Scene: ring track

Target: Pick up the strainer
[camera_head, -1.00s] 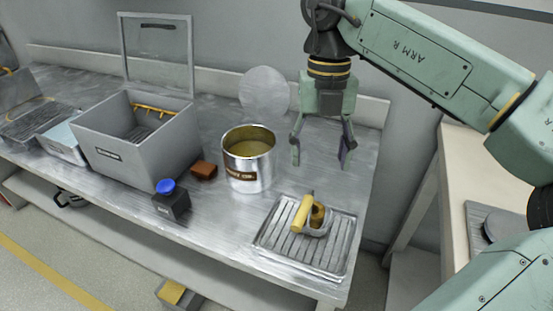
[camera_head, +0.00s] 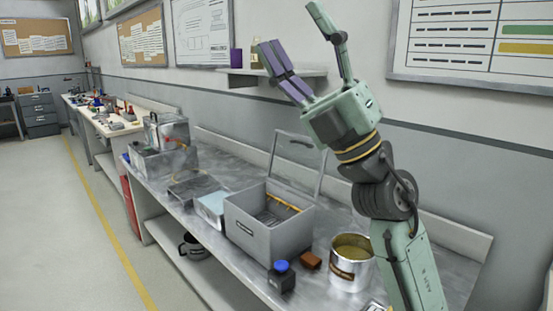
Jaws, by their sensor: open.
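I cannot make out a strainer for certain in the current head view. The ribbed tray that bore a yellow-handled item earlier is almost wholly below the picture's bottom edge, so that item is not clearly seen. My gripper (camera_head: 293,28) is raised high in front of the wall, fingers pointing up and to the left. Its fingers are spread open with nothing between them. It is well above the bench and apart from everything on it.
A metal can with yellowish contents (camera_head: 345,275), a brown block (camera_head: 311,261) and a blue-capped dark bottle (camera_head: 281,279) stand on the bench near a grey open-lidded box (camera_head: 262,238). A wall shelf (camera_head: 240,80) is behind my gripper. The floor at left is clear.

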